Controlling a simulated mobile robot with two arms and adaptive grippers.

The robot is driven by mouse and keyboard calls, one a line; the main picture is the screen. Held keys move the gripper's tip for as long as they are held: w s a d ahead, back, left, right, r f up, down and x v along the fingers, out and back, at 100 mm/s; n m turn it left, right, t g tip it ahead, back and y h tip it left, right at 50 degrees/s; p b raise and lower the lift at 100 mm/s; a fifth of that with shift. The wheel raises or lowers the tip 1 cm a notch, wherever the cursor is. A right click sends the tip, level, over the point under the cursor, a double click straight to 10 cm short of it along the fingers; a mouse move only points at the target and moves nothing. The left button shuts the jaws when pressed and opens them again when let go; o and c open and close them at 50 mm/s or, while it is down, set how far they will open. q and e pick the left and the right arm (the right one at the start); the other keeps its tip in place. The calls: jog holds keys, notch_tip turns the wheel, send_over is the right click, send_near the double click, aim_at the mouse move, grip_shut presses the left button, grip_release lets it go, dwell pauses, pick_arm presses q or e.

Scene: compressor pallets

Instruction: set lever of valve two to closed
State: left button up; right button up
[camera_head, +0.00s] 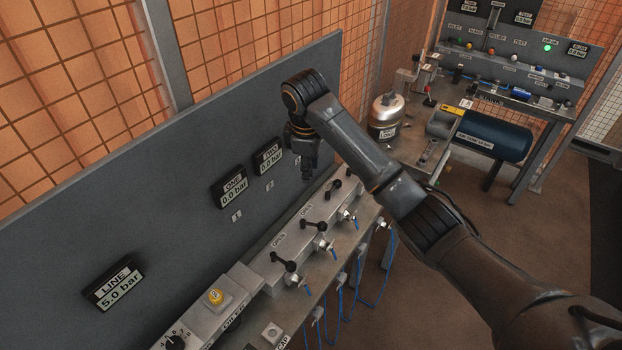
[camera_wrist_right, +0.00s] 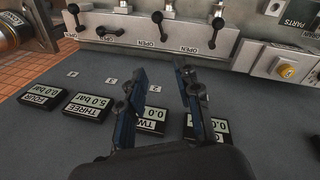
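Valve two's black lever (camera_head: 314,226) is the middle one of three levers visible on the grey valve block in the head view. In the right wrist view, this lever (camera_wrist_right: 159,27) stands across the block, its ball end pointing away from the panel, not along the block. The display marked TWO (camera_head: 268,157) reads 0.0 bar. My right gripper (camera_head: 306,168) hangs in front of the panel, above and behind the levers. In the wrist view its fingers (camera_wrist_right: 161,75) are spread apart and empty, short of the levers. My left gripper is not in view.
Valve one's lever (camera_head: 283,262) and valve three's lever (camera_head: 335,187) flank it. Lever three (camera_wrist_right: 110,31) lies along the block, and display THREE (camera_wrist_right: 88,107) reads 5.0 bar. A yellow button (camera_head: 215,297) and a dark knob (camera_head: 174,342) sit nearer. A silver canister (camera_head: 385,116) stands beyond.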

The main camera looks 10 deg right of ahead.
jog(key=shift+s+r, duration=0.1)
jog(key=shift+r, duration=0.45)
jog(key=shift+c, duration=0.2)
